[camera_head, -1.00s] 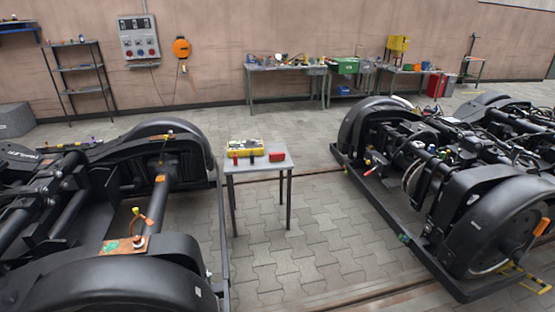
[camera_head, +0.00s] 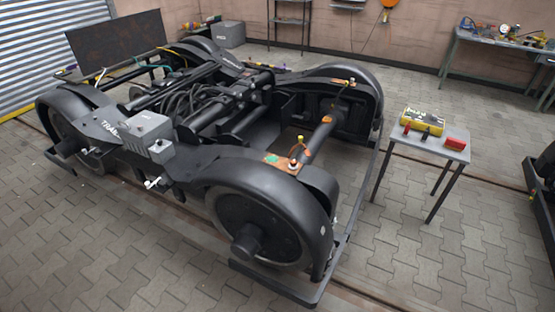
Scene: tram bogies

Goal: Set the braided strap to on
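A black tram bogie (camera_head: 262,182) fills the left and middle of the head view. On its near right fender lies a copper-coloured plate (camera_head: 282,161) with a green patch. A short orange piece with a yellow tip (camera_head: 300,140) stands up from that plate; it may be the braided strap, but it is too small to tell. A second copper-coloured piece (camera_head: 341,83) sits on the far right fender. An orange band shows on the thick bar between them. My gripper is not in view.
A small grey table (camera_head: 436,146) stands right of the bogie, with a yellow case (camera_head: 422,121) and a red box (camera_head: 456,143). A workbench (camera_head: 497,56) is at the back right. Paved floor is open in front. Another dark bogie (camera_head: 548,190) edges in at the right.

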